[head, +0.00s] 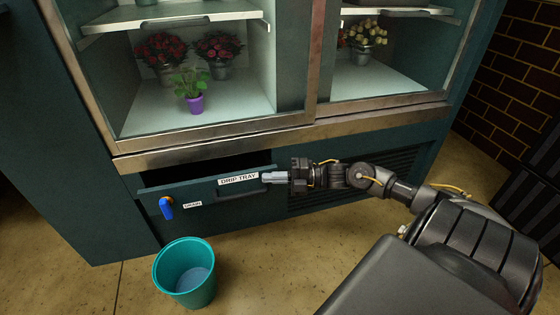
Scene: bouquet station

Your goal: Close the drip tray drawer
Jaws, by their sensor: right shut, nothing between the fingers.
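The drip tray drawer (222,205) is in the base of the dark green flower cabinet, below the glass doors. It stands partly open, with a dark gap along its top edge. Its front bears a white "DRIP TRAY" label (238,179) and a dark handle recess below the label. My right gripper (266,177) is shut and empty, with its fingertips at the right end of the label, at or very close to the drawer front. I cannot tell whether they touch. My left gripper is not in view.
A blue drain valve handle (166,208) sticks out at the drawer's left, beside a small "DRAIN" label (192,205). A teal bucket (166,268) stands on the floor below it. A vent grille (395,175) is right of the drawer. Potted flowers (195,104) stand inside the cabinet.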

